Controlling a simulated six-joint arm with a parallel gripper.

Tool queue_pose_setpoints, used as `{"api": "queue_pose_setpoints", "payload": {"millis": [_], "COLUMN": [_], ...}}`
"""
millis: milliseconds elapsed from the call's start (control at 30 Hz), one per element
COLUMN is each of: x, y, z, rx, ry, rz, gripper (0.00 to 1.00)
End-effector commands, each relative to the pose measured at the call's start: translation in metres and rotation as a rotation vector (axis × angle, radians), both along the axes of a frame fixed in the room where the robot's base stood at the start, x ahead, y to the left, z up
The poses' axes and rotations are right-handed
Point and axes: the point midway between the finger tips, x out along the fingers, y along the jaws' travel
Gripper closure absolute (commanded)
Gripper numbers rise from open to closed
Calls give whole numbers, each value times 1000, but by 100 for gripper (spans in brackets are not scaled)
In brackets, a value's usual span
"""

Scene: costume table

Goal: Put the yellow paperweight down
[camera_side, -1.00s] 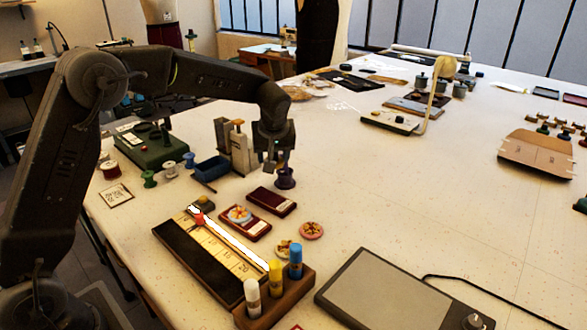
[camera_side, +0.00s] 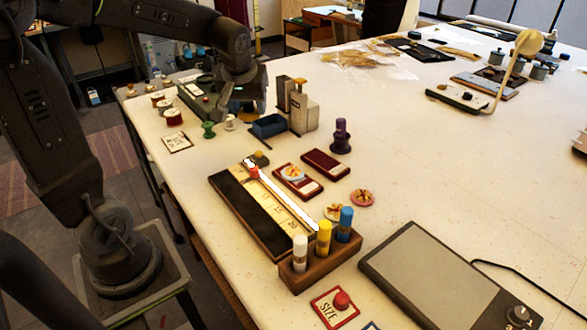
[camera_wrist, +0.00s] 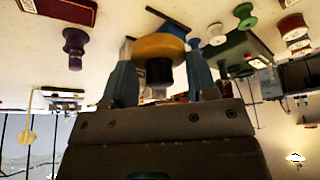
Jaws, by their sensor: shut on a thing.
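The yellow paperweight (camera_wrist: 158,46) is a rounded yellow piece with a dark stub, held between the two fingers of my gripper (camera_wrist: 160,72) in the wrist view. My gripper is shut on it. In the side view my gripper (camera_side: 226,110) hangs at the back left, in front of the green device and left of the blue bin.
A long tray (camera_side: 244,213) and a wooden marker holder (camera_side: 322,262) stand in front. Open table lies to the right.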

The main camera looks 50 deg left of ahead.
Motion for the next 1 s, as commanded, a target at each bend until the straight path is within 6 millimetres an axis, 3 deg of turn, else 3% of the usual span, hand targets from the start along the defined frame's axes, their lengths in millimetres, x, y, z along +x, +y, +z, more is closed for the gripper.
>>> {"api": "queue_pose_setpoints", "payload": {"millis": [167, 500, 700, 867, 1000], "x": [-9, 27, 45, 49, 48], "y": [-6, -66, -92, -99, -99], "z": [-5, -47, -66, -73, -92], "rx": [1, 1, 2, 1, 1], "ry": [0, 2, -1, -2, 3], "rz": [-9, -15, -10, -7, -6], "gripper": [79, 79, 79, 79, 79]}}
